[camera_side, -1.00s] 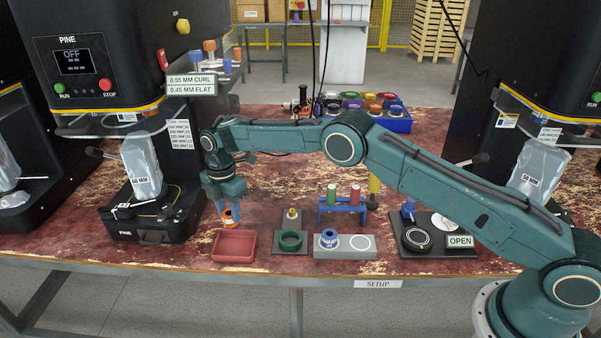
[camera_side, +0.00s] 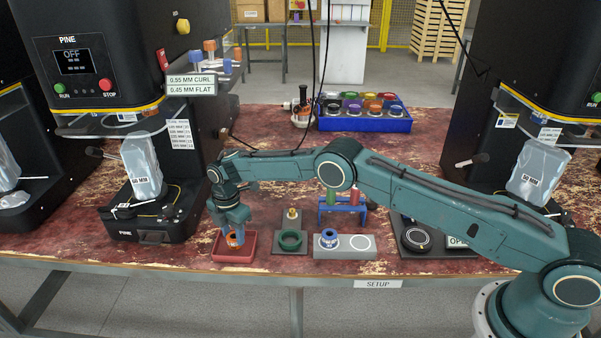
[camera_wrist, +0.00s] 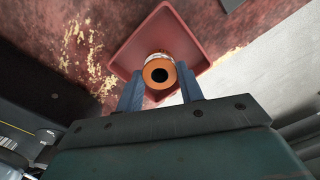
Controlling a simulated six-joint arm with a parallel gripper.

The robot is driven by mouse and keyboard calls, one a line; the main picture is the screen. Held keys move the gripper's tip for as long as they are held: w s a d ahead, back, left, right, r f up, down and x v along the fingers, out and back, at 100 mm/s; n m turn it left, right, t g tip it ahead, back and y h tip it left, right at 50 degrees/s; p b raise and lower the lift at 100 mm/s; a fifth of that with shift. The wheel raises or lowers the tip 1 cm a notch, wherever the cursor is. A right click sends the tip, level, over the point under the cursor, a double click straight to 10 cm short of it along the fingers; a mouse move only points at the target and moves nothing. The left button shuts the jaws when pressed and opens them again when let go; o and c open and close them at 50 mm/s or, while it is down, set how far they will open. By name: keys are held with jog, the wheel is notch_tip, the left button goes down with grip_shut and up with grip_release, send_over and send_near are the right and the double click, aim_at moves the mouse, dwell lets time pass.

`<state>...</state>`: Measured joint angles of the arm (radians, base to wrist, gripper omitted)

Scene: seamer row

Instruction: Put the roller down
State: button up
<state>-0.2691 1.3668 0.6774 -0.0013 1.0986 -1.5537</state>
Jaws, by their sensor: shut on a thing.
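The roller (camera_side: 235,239) is a small orange cylinder with a pale labelled band. My gripper (camera_side: 233,232) is shut on it and points down over the red tray (camera_side: 233,257). In the wrist view the roller (camera_wrist: 159,73) sits between the two blue fingers (camera_wrist: 160,88), its round end with a dark hole facing the camera. The red tray (camera_wrist: 128,58) lies behind it, and the roller is within the tray's outline. I cannot tell whether the roller touches the tray floor.
Right of the tray are a dark plate with a green ring (camera_side: 291,240) and a grey block (camera_side: 345,252) holding a blue roller (camera_side: 328,238). A black machine base (camera_side: 155,222) stands left. A blue crate (camera_side: 366,121) of coloured parts is at the back. The table's front edge is close to the tray.

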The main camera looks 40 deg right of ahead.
jog(key=shift+f, duration=0.6)
jog(key=shift+f, duration=0.15)
jog(key=o, duration=1.1)
jog(key=shift+o, duration=0.2)
notch_tip(320, 180, up, 12)
jog(key=shift+r, duration=0.2)
